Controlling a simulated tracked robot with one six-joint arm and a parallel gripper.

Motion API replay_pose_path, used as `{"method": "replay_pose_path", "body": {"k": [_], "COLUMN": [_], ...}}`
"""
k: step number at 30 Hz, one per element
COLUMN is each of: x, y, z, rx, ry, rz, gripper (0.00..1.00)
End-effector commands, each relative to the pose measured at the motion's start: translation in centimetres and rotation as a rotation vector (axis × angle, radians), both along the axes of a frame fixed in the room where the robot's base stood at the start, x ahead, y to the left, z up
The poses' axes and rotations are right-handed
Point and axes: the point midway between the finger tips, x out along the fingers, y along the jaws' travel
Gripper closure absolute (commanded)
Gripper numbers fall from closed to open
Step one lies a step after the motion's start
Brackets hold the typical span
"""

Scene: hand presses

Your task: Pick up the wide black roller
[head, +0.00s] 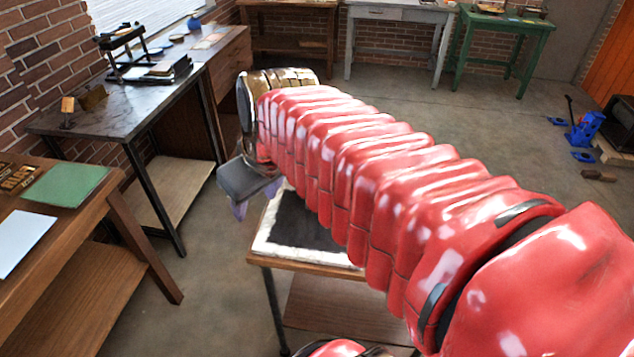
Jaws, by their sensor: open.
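My red-sleeved arm crosses the head view from the lower right to the centre. My gripper (256,198) is at its far end, pointing down, with purplish fingertips partly showing below a dark grey part. It is open, and I see nothing between the fingers. It is over or near the left side of a small table (262,250) with a black slab (292,228) edged in white. My arm hides much of that table. I cannot make out the wide black roller; it may be hidden behind my arm.
A dark-topped bench (100,108) with a black press (122,45) stands at the left. A nearer wooden table (95,215) holds a green sheet (65,186) and a white sheet (22,240). A blue jack-like tool (585,130) is on the floor at right. Floor between the tables is clear.

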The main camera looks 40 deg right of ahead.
Motion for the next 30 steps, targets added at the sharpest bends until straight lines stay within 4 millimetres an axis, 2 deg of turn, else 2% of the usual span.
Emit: {"method": "replay_pose_path", "body": {"k": [1,6,12,18,21,25,30], "x": [0.8,3.0,4.7,5.3,5.1,5.0,5.0], "y": [-1.5,-6.3,-12.9,-20.2,-22.9,-24.9,-25.4], "z": [0.3,1.3,1.9,2.0,1.9,1.9,1.9], "rx": [-0.003,-0.016,-0.026,-0.036,-0.042,-0.047,-0.049], "ry": [0.01,0.029,0.04,0.039,0.034,0.03,0.028], "rz": [-0.002,0.029,0.067,0.108,0.125,0.142,0.146], "gripper": [0.53,0.53,0.53,0.53,0.53,0.53,0.53]}}
